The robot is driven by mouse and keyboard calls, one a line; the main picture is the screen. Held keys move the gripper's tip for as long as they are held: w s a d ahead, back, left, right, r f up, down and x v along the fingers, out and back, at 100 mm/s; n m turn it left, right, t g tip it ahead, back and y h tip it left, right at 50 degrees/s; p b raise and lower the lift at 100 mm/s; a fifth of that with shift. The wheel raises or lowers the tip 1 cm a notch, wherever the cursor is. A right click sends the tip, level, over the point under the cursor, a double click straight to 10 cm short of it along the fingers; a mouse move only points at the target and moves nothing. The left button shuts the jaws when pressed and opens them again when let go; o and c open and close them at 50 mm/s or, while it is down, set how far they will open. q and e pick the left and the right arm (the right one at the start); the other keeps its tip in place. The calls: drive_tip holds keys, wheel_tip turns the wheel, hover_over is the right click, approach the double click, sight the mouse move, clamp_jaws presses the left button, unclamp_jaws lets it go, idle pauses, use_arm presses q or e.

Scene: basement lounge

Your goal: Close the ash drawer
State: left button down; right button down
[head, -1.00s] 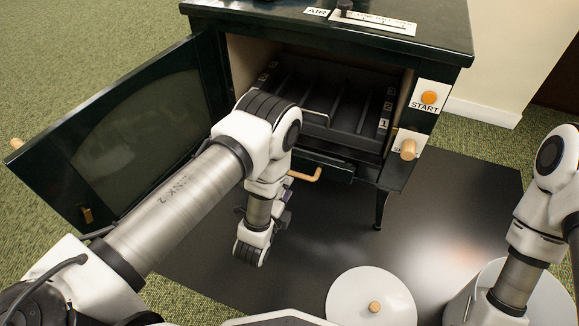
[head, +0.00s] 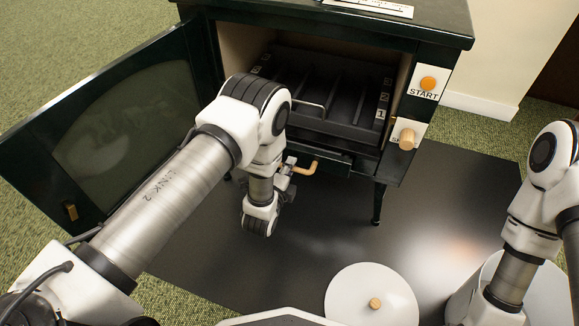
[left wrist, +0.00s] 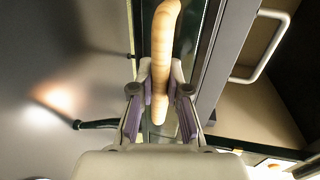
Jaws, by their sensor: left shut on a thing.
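The ash drawer (head: 335,159) is the dark low front under the firebox opening of the dark green stove (head: 440,28). It has a bent wooden handle (head: 306,168); how far the drawer stands out is hard to tell. My left gripper (head: 287,168) is at the handle's left end, mostly hidden behind my own wrist in the head view. In the left wrist view, the fingers of my left gripper (left wrist: 160,82) are shut on the wooden handle (left wrist: 163,40). My right gripper is not visible; the right arm's lower end is at the white bin.
The stove door (head: 125,125) hangs open on the left. A grate (head: 335,100) with a wire handle sits in the firebox. A START button (head: 428,83) and wooden knob (head: 407,139) are at right. A white lid (head: 345,298) and white bin (head: 550,300) stand on the dark floor plate (head: 420,215).

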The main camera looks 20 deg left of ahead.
use_arm(q)
drive_tip(key=w, duration=0.3)
drive_tip(key=shift+w+r+b, duration=0.1)
drive_tip(key=shift+w+b, duration=0.15)
drive_tip(key=shift+b, duration=0.05)
drive_tip(key=c, duration=1.1)
unclamp_jaws()
drive_tip(key=shift+c, duration=0.2)
approach(294, 156)
drive_tip(key=shift+v, duration=1.2)
drive_tip(key=shift+d, duration=0.1)
